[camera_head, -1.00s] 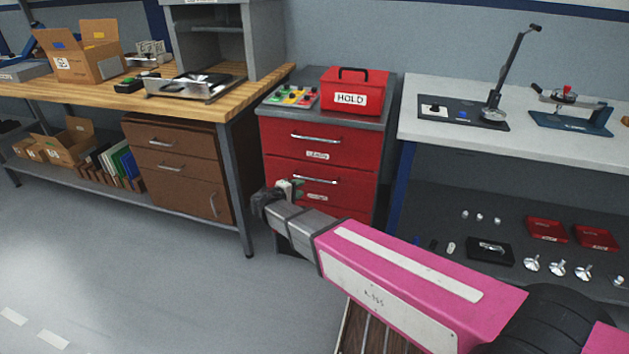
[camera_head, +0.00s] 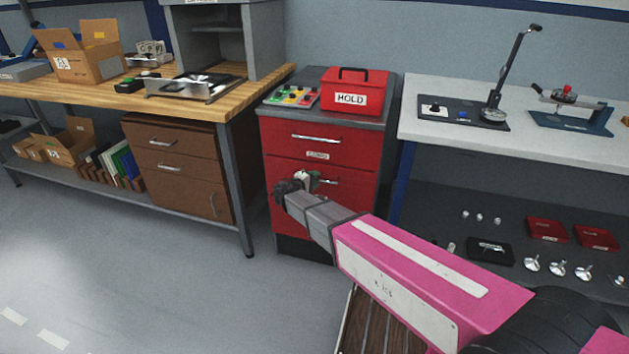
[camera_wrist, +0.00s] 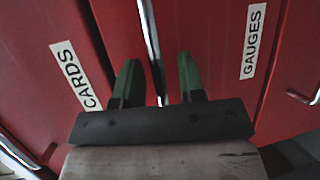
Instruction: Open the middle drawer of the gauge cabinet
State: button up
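The gauge cabinet (camera_head: 268,150) is red with a grey top, standing between the wooden bench and the white table. Its top drawer (camera_head: 350,145) is shut, with a label that reads CARDS in the wrist view (camera_wrist: 75,75). The middle drawer (camera_head: 362,190) appears shut; its label reads GAUGES in the wrist view (camera_wrist: 252,40). My gripper (camera_head: 305,180) is in front of the middle drawer and hides part of it. In the wrist view, the gripper (camera_wrist: 157,80) is open, its green-tipped fingers on either side of the middle drawer's bar handle (camera_wrist: 149,35). Contact cannot be told.
A red HOLD box (camera_head: 355,92) and a tray of coloured parts (camera_head: 291,95) sit on the cabinet. The wooden bench (camera_head: 245,100) stands left, the white table (camera_head: 540,145) right. Another drawer handle (camera_wrist: 305,97) shows at the wrist view's right. Floor before the cabinet's left is clear.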

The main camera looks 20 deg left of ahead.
grip_shut()
jog(key=s, duration=3.2)
grip_release()
jog(key=shift+s, duration=0.1)
jog(key=v, duration=1)
jog(key=shift+s, duration=0.25)
